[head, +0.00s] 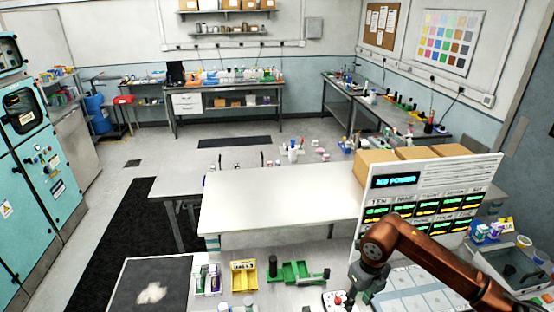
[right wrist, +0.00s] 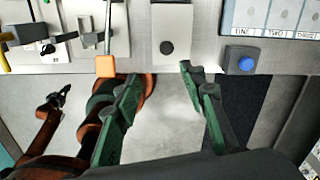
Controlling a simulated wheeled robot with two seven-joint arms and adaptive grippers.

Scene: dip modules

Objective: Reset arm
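My right arm comes in from the right in the head view, orange-brown, with its dark gripper (head: 362,288) low over the front bench beside the panel with lit displays (head: 430,205). In the right wrist view the right gripper's (right wrist: 160,72) two green fingers stand wide apart, with nothing between them. Their tips are near the bench's front edge. My left gripper (right wrist: 61,98) shows small and dark at the left of the right wrist view; its finger opening is too small to tell. It is not visible in the head view.
A small box with a red button (head: 338,299) is beside the right gripper. The right wrist view shows a blue button (right wrist: 246,64) and an orange block (right wrist: 106,67) along the bench edge.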

